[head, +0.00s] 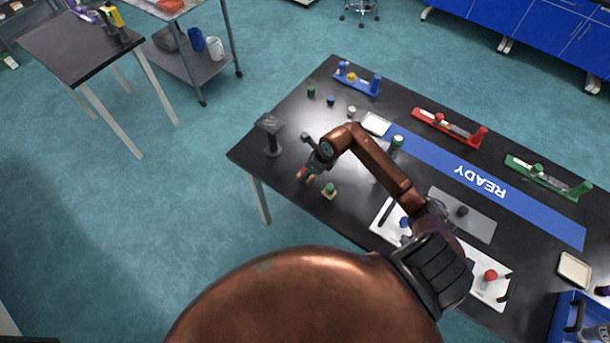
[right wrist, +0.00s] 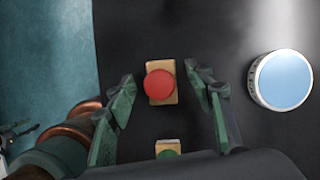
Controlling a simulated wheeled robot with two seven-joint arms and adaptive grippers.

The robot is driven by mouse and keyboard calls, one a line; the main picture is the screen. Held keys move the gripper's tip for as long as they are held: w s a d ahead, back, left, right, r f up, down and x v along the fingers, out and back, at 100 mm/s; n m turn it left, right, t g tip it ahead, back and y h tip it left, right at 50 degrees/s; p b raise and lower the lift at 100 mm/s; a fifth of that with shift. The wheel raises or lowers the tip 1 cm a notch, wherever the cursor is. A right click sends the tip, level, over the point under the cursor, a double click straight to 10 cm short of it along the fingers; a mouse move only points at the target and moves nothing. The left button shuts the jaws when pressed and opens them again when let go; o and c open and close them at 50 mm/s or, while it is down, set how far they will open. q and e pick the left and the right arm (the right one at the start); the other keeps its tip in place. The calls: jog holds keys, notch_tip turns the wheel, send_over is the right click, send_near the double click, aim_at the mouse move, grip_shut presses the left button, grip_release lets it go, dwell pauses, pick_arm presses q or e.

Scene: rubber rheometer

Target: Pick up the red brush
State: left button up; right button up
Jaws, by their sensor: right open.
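The red brush shows in the right wrist view as a round red top (right wrist: 160,84) on a tan wooden block. In the head view the red brush (head: 302,174) is small and partly hidden by my gripper, near the table's near-left edge. My right gripper (right wrist: 163,80) is open, its two fingers either side of the brush with a visible gap to each. In the head view my right gripper (head: 307,163) hangs over the brush. I cannot tell its exact height.
A green-topped wooden block (head: 330,190) stands close to the brush. A dark stand (head: 271,135) is at the table's left corner. A white cylinder with a blue top (right wrist: 282,80) lies to the right in the wrist view. A white board (head: 388,232) lies under my right arm.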

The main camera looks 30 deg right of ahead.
jog(key=shift+c, duration=0.4)
jog(key=c, duration=1.2)
jog(key=shift+r, duration=0.1)
jog(key=shift+r, duration=0.55)
jog(key=s+r, duration=0.7)
jog(key=s, duration=0.2)
jog(key=s+a+r+b, duration=0.1)
jog(key=s+r, duration=0.3)
jog(key=s, duration=0.1)
jog(key=shift+r, duration=0.35)
jog(key=o, duration=0.6)
grip_shut()
